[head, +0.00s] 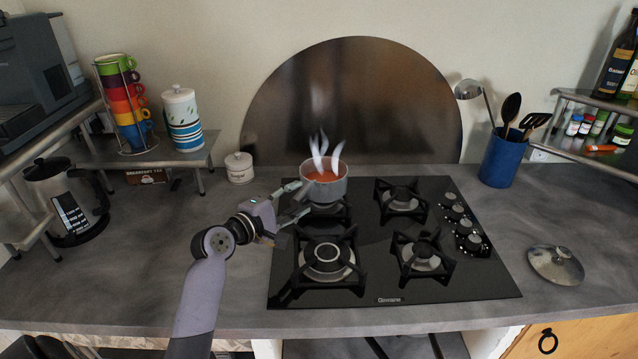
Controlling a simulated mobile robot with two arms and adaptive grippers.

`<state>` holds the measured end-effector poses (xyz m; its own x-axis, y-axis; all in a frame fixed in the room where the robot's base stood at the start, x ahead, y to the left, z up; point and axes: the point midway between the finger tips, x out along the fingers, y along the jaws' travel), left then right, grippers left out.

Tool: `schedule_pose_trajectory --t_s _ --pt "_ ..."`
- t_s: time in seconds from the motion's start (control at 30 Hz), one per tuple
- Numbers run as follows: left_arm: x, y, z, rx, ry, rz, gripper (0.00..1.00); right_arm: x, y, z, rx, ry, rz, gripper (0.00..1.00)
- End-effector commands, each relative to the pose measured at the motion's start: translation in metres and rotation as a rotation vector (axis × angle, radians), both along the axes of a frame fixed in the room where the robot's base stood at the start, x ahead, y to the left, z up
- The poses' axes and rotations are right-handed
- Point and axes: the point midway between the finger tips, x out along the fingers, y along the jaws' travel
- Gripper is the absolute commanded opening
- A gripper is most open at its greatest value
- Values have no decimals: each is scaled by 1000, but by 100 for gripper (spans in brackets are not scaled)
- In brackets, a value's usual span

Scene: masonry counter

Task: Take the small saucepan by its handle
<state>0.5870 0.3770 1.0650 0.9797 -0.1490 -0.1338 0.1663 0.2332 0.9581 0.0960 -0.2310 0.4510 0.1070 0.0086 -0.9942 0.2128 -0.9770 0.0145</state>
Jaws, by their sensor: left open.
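The small saucepan (327,190) is grey metal with red-orange contents and steam above it. It stands upright on the back left burner of the black gas hob (370,272). My left gripper (296,200) is open, just left of and in front of the saucepan, with its fingers pointing at it. The saucepan's handle is hard to make out; it seems to lie by the gripper's fingers. I cannot tell whether the fingers touch it. My right gripper is not in view.
A blue utensil pot (502,158) stands at the back right. A small white jar (239,168) stands behind my left gripper. A kettle (66,200) is at the far left. The counter left of the hob is mostly clear.

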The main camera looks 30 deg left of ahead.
Motion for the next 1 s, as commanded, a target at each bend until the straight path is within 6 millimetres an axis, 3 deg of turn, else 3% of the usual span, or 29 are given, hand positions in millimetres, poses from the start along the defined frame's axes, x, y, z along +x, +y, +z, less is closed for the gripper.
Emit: schedule_pose_trajectory --t_s 0.2,0.43,1.0 --pt "23 -3 -3 -1 0 0 41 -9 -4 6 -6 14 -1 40" --pt "23 -4 -3 0 0 0 41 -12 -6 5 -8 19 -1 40" --pt "23 -3 -3 0 0 0 3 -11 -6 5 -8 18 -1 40"
